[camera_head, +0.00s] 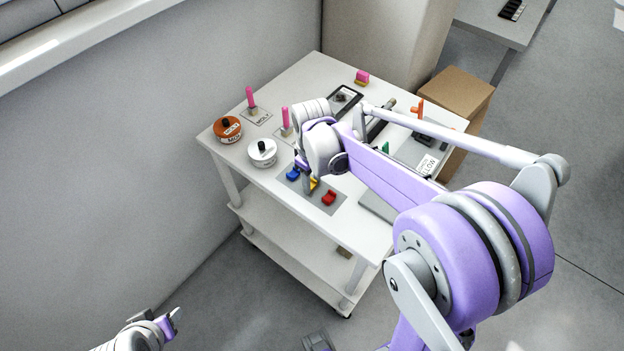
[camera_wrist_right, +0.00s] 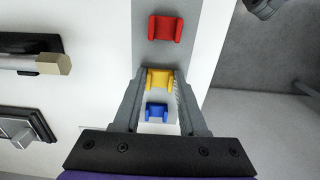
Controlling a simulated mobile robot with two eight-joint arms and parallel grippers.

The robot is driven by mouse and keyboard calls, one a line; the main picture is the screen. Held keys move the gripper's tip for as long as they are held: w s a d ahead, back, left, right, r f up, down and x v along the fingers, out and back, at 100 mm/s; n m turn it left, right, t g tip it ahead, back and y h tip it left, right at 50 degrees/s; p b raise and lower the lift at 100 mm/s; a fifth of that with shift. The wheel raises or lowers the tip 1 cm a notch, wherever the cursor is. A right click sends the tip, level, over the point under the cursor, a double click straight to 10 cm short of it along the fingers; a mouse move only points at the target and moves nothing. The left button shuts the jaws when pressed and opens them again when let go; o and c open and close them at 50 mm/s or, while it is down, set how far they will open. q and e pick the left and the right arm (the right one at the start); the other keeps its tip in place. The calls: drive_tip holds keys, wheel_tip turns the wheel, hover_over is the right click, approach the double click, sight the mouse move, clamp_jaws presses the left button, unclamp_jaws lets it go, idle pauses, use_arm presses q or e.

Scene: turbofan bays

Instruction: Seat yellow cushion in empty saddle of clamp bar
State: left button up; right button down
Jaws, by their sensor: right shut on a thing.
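The yellow cushion (camera_wrist_right: 159,79) is a small U-shaped block above the grey strip, between the fingers of my right gripper (camera_wrist_right: 160,88) in the right wrist view. My right gripper is shut on it. In the head view my right gripper (camera_head: 311,186) is at the strip (camera_head: 325,203) on the cart, and the yellow cushion (camera_head: 314,183) shows only partly. A blue cushion (camera_head: 293,174) and a red cushion (camera_head: 328,197) lie on either side. My left gripper (camera_head: 170,322) is low at the left, away from the cart. I cannot make out the clamp bar's empty saddle; my right arm hides part of the cart top.
A cardboard box (camera_head: 460,95) stands beyond the cart. A wall borders the left.

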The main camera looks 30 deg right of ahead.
drive_tip(key=shift+c, duration=2.3)
unclamp_jaws()
drive_tip(key=shift+f, duration=0.1)
